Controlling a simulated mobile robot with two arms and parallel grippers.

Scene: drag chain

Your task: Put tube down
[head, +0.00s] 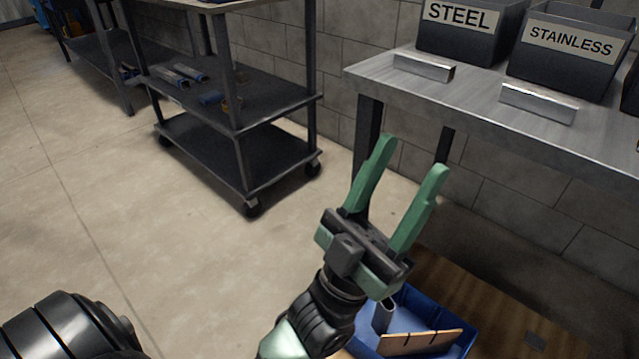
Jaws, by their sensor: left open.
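My left gripper (411,156) has two green fingers spread apart, pointing up, with nothing between them. It is in the middle of the head view, in front of the metal table. A short grey metal tube (383,316) stands tilted in a blue bin (432,309) below the gripper, apart from the fingers. The bin is partly hidden by my arm. Two more metal bars or tubes lie on the table: one (424,68) before the STEEL bin (470,33), one (538,103) before the STAINLESS bin (568,52). My right gripper is not in view.
The metal table (470,95) is against the block wall.

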